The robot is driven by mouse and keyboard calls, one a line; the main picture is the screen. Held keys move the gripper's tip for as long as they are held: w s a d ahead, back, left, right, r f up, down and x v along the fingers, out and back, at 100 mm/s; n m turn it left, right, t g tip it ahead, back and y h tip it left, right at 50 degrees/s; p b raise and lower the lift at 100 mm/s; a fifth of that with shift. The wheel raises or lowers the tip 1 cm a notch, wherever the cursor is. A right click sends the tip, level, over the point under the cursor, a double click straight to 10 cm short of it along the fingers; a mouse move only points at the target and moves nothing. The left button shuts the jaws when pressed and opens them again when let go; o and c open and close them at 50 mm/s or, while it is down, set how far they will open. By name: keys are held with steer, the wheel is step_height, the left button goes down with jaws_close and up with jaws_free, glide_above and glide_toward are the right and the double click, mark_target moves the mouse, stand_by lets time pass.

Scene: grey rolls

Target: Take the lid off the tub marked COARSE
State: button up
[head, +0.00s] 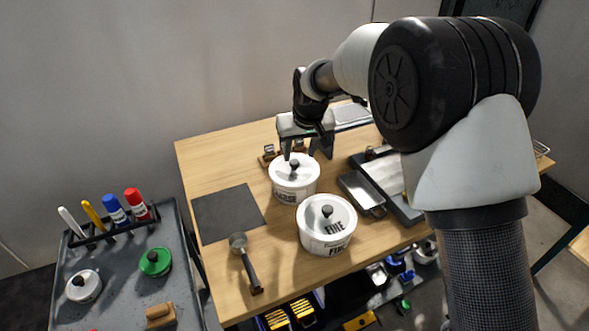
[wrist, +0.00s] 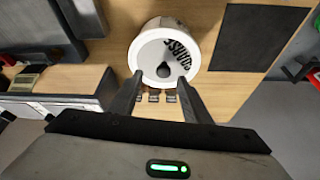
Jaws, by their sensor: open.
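The tub marked COARSE (wrist: 149,24) is white, with a white lid (wrist: 182,54) that has dark lettering and a black knob (wrist: 164,70). The lid is on the tub. In the head view this tub (head: 290,190) stands upright on the wooden table, its knob (head: 294,163) on top. My gripper (wrist: 160,92) is open, its two fingers pointing toward the near edge of the lid, with the knob ahead of the gap between them. In the head view my gripper (head: 303,150) is above and behind the lid. I cannot tell whether a finger touches it.
A second lidded tub marked FINE (head: 327,236) stands in front. A dark mat (head: 228,213) lies to the left, with a scoop (head: 245,262) before it. A metal pan (head: 361,192) and a dark tray (head: 411,214) are to the right. A grey cart (head: 118,287) stands at left.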

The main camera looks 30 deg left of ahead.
mark_target(294, 162)
steer(key=x, duration=0.5)
steer(key=shift+s+a+r, duration=0.1)
steer(key=shift+s+a, duration=0.05)
steer(key=shift+a, duration=0.15)
jaws_close()
